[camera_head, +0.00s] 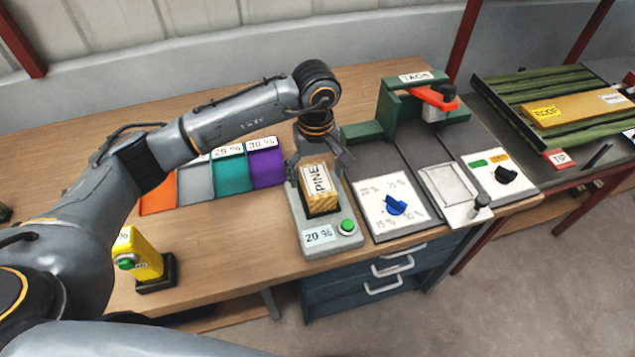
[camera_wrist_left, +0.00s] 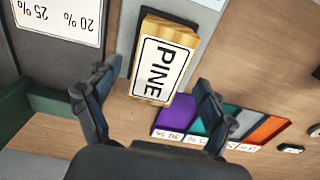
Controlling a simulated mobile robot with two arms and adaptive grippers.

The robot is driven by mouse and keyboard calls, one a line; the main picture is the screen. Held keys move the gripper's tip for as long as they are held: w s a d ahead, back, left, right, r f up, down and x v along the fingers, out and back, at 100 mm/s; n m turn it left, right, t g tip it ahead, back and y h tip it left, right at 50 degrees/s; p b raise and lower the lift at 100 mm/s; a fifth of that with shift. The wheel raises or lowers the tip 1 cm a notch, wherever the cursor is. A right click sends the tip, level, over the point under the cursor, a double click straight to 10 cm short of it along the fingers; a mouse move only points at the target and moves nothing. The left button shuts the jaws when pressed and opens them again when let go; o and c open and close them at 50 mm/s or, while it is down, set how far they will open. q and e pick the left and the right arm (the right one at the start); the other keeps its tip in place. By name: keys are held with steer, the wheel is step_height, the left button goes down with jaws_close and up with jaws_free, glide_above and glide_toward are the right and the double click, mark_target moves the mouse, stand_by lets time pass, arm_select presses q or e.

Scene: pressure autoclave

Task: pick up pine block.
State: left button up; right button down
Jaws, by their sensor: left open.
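The pine block (camera_head: 321,191) is a yellow-brown wooden block with a white label reading PINE. It sits on a grey device (camera_head: 333,241) with a green button and a 20 % display. In the left wrist view the block (camera_wrist_left: 163,58) lies just ahead of the fingertips, roughly between their lines. My left gripper (camera_head: 318,172) is over the block from behind and above, its fingers spread to either side. In the left wrist view the gripper (camera_wrist_left: 155,90) is open and empty. Whether a finger touches the block I cannot tell. My right gripper is not in view.
Orange, grey, teal and purple trays (camera_head: 231,168) lie left of the device. A yellow hand tool (camera_head: 143,256) stands at the bench's front left. A dial panel (camera_head: 392,207) and a green press (camera_head: 385,120) stand to the right. The front left of the bench is mostly clear.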

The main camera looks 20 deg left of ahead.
mark_target(317, 179)
arm_select(q)
step_height(317, 179, down, 4)
steer(key=shift+d+r+p, duration=0.1)
steer(key=shift+r+p, duration=0.15)
steer(key=shift+p, duration=0.55)
steer(key=shift+f, duration=0.4)
steer(key=shift+c, duration=0.4)
steer(key=c, duration=1.3)
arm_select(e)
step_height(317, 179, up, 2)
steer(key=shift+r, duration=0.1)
arm_select(q)
steer(key=shift+r, duration=0.1)
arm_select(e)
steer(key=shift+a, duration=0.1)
